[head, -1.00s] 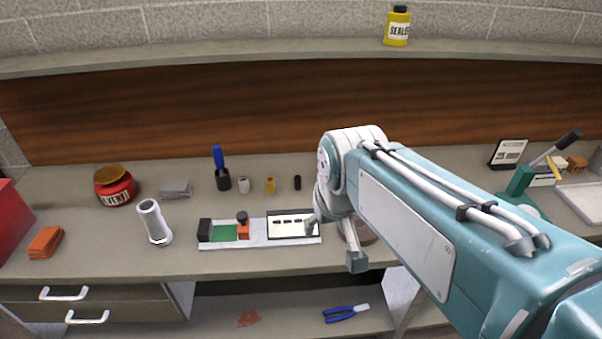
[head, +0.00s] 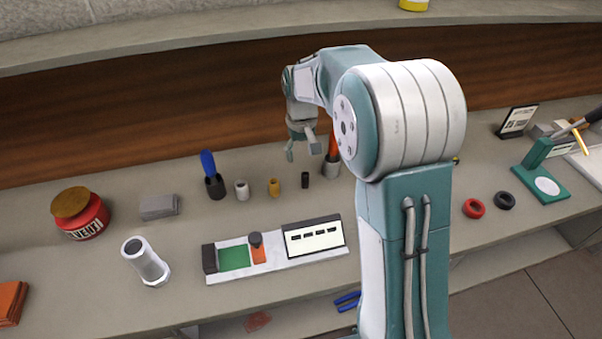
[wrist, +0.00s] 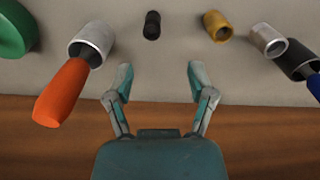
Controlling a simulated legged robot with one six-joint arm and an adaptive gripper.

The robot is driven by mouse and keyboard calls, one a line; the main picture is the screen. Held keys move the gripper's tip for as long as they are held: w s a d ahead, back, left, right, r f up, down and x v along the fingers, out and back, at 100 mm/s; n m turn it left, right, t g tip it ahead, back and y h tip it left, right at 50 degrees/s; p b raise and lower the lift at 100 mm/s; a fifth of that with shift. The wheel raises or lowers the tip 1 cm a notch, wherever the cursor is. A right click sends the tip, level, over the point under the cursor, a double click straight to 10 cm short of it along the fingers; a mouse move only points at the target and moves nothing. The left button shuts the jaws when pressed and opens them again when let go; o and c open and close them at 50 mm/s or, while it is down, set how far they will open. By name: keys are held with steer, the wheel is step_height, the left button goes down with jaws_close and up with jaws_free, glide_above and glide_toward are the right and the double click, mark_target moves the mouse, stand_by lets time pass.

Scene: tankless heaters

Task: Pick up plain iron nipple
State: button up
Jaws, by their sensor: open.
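The plain iron nipple appears to be the small dark cylinder (head: 305,180), standing on the bench at the right end of a row of small fittings. In the wrist view the dark nipple (wrist: 152,25) is beyond the fingertips, roughly centred between them and apart from them. My gripper (head: 301,151) is open and empty, above the rear of the bench and behind the nipple. Its two spread fingers also show in the wrist view (wrist: 160,74).
A brass fitting (head: 274,187) and a silver one (head: 241,190) stand left of the nipple, with a blue-handled tool in a dark holder (head: 215,187) beyond. An orange-handled tool (wrist: 62,92) in a grey holder (wrist: 92,42) stands close on the other side. A display tray (head: 277,268) lies in front.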

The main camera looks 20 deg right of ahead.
mark_target(305, 174)
steer(key=f, duration=0.2)
steer(key=d+f, duration=0.1)
steer(key=f, duration=0.1)
steer(key=shift+s+d+f, duration=0.1)
steer(key=shift+s, duration=0.1)
steer(key=shift+a+f, duration=0.2)
steer(key=shift+f, duration=0.4)
step_height(305, 174, down, 4)
steer(key=shift+s+f, duration=0.1)
steer(key=shift+f, duration=0.15)
steer(key=shift+d+f, duration=0.15)
steer(key=shift+d, duration=0.05)
steer(key=c, duration=0.9)
steer(key=shift+a, duration=0.2)
jaws_close()
